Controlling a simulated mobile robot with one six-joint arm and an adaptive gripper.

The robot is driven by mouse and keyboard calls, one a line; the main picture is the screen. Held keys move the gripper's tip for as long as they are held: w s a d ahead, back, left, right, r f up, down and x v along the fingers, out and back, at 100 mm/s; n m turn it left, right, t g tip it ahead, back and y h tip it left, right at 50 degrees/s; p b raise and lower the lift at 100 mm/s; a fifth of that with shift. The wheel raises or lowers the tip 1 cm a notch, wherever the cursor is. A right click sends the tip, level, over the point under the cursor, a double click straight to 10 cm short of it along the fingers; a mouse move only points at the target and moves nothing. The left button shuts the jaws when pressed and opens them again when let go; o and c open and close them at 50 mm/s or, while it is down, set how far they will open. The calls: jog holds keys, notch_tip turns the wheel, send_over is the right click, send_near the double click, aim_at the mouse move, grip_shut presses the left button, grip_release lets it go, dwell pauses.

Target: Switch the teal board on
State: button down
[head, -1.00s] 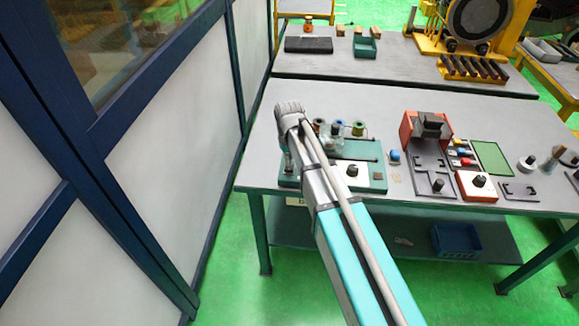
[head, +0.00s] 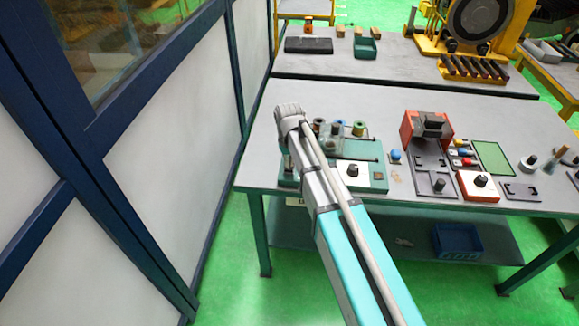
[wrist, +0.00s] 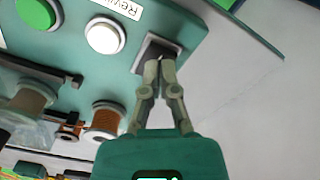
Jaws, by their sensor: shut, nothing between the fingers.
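The teal board (head: 378,179) lies at the near left of the workbench, partly hidden by my arm. In the wrist view the teal board (wrist: 205,67) fills the upper left. A dark rocker switch in a grey frame (wrist: 147,52) sits near its edge. My gripper (wrist: 160,62) is shut and empty, its fingertips over the switch, at or very close to its surface; I cannot tell whether they touch. A white button (wrist: 104,36) and a green button (wrist: 36,14) are beside the switch. The gripper's fingers cannot be made out in the head view.
Wire spools (wrist: 103,120) stand on the board, close left of my gripper. A red machine (head: 422,128) and a blue button (head: 395,156) are farther right on the bench. A panelled wall (head: 175,130) stands left of the bench. Bare grey bench top lies beyond the board's edge.

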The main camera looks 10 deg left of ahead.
jog(key=shift+f+b, duration=0.7)
jog(key=shift+f, duration=0.05)
dwell(0.6)
jog(key=shift+r, duration=0.15)
jog(key=shift+r+p, duration=3.4)
jog(key=shift+p, duration=0.2)
jog(key=s+d+m, duration=0.3)
jog(key=s+d, duration=0.4)
jog(key=d, duration=0.6)
jog(key=s+d+m, duration=0.3)
jog(key=s+d, duration=0.5)
jog(key=d, duration=0.4)
jog(key=shift+d, duration=0.4)
